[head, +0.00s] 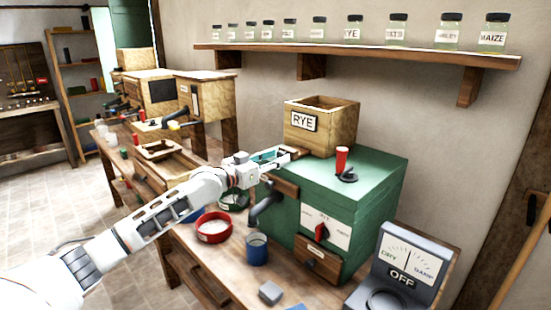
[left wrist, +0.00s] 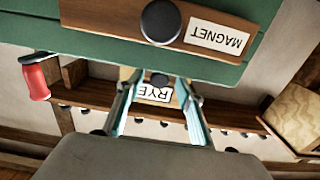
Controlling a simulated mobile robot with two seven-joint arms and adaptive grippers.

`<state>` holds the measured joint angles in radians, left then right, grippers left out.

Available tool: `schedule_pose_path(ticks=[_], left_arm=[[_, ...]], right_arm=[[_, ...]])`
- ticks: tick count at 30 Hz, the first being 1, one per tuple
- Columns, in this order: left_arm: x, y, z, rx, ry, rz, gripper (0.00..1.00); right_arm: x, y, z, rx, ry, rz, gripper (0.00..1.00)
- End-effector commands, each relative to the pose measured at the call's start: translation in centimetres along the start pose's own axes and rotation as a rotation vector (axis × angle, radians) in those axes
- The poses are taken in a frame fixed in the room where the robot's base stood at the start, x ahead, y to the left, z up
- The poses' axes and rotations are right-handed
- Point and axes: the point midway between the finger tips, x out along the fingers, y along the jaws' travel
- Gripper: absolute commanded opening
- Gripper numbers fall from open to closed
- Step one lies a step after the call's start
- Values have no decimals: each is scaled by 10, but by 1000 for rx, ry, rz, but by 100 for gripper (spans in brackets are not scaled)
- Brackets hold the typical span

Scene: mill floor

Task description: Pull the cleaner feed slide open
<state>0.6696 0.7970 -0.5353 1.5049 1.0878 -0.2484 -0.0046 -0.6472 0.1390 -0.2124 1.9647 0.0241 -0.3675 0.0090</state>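The cleaner is a green box (head: 365,190) on the bench, with a wooden hopper (head: 340,122) labelled RYE on top. The hopper label also shows upside down in the left wrist view (left wrist: 155,94). A wooden slide end (head: 292,151) shows at the foot of the hopper, partly hidden by my gripper. A dark knob (left wrist: 158,80) shows between my fingers in the left wrist view. My left gripper (head: 279,156) is at the slide end, its teal-lined fingers (left wrist: 155,85) apart. I cannot tell whether they touch the knob. My right gripper is not in view.
A red bowl (head: 213,227), blue cup (head: 256,249) and OFF meter (head: 402,270) stand on the bench. A jar shelf (head: 350,53) is on the wall behind.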

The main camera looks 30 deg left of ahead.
Motion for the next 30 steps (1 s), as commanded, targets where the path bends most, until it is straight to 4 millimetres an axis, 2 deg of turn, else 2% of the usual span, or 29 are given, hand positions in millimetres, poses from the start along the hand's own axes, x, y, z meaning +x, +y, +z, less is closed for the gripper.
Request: schedule_pose_path(ticks=[8, 24, 30], left_arm=[[-9, 0, 1, 0, -1, 0, 37], [-94, 0, 2, 2, -3, -1, 37], [-113, -1, 1, -1, -2, -1, 37]], right_arm=[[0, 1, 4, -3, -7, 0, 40], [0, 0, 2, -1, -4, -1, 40], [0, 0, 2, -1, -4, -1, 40]])
